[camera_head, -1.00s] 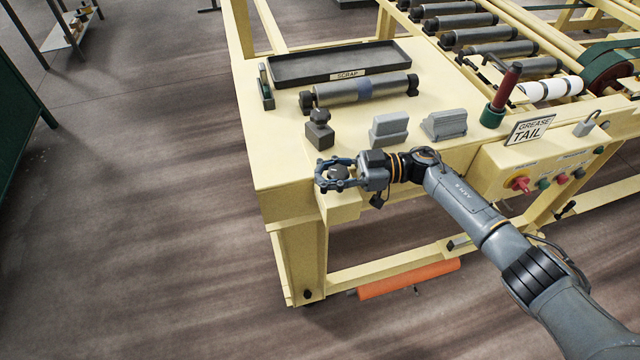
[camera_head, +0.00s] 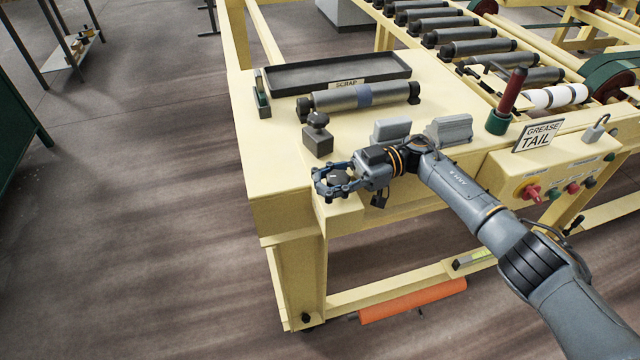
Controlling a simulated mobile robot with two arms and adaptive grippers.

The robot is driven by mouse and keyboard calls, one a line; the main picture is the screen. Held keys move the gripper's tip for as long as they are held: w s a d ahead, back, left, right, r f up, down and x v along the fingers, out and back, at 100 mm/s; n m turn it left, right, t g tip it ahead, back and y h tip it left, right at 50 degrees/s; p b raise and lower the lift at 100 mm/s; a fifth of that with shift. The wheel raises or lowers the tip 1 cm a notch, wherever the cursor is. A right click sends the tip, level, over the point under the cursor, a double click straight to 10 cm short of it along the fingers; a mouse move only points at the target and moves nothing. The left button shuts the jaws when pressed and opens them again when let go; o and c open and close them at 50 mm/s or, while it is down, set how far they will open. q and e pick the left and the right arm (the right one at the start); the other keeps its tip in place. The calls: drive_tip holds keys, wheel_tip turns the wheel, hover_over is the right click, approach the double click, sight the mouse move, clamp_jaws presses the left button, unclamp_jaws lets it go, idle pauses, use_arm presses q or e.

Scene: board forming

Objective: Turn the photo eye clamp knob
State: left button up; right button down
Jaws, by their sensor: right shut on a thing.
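My right gripper (camera_head: 335,181) is at the front left corner of the cream bench, its arm coming in from the lower right. Its fingers are shut around a dark round knob (camera_head: 336,179), mostly hidden between them. I take this to be the photo eye clamp knob; the photo eye itself cannot be made out. Behind the gripper, a dark grey block with a black knob on top (camera_head: 318,120) stands apart on the bench. My left gripper is not in view.
On the bench (camera_head: 268,150) are a scrap tray (camera_head: 400,72), a grey roller (camera_head: 340,98), two grey blocks and a red-handled tool (camera_head: 511,92). A control box with a red switch (camera_head: 532,192) is at the right. Open floor lies left.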

drive_tip(key=c, duration=1.1)
unclamp_jaws()
drive_tip(key=shift+o, duration=0.2)
drive_tip(key=v, duration=1.2)
drive_tip(key=shift+o, duration=0.4)
